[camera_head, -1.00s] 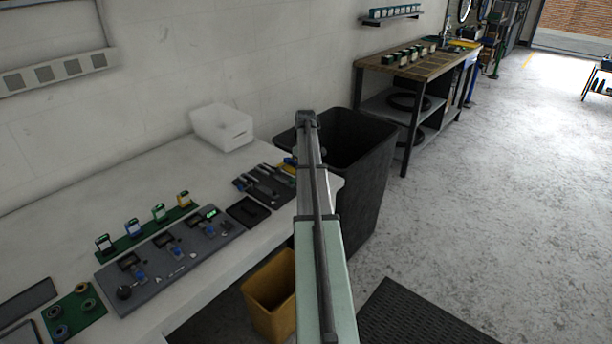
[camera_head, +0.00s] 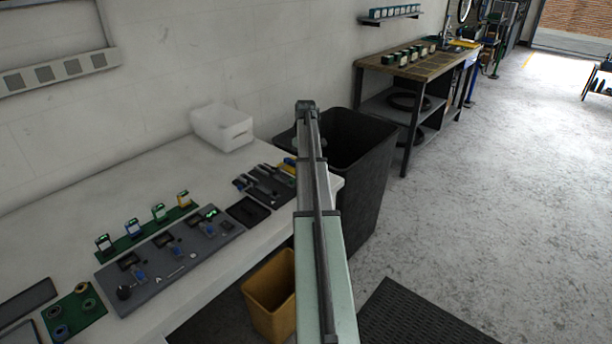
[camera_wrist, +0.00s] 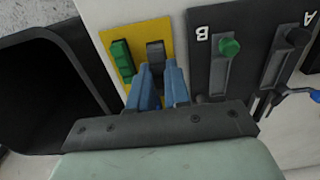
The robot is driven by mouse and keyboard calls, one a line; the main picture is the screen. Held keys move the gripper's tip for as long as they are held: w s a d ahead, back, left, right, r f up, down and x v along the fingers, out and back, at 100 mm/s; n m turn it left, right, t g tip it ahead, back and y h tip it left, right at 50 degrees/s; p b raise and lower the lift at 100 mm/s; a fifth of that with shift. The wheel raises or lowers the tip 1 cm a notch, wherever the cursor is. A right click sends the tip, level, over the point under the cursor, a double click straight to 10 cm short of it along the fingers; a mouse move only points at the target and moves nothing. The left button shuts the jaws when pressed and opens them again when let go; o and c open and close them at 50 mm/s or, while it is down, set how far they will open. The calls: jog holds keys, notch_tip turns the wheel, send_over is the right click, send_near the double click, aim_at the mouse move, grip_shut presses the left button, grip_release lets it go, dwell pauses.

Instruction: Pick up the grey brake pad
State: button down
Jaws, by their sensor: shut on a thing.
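The grey brake pad (camera_wrist: 155,52) is over the yellow mat in the wrist view, its near end between my fingers. My gripper (camera_wrist: 162,78) has blue fingers and is shut on the grey pad. I cannot tell whether the pad touches the mat. A green pad (camera_wrist: 123,62) lies just left of it on the yellow mat (camera_wrist: 140,32).
A dark board (camera_wrist: 203,28) marked A and B, with a green knob (camera_wrist: 229,47), lies right of the mat. A black bin (camera_head: 375,165) stands off the table end. A white bin (camera_head: 222,128) and a control panel (camera_head: 170,262) are on the white table (camera_head: 150,180).

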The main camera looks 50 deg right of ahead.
jog(key=shift+r, duration=1.75)
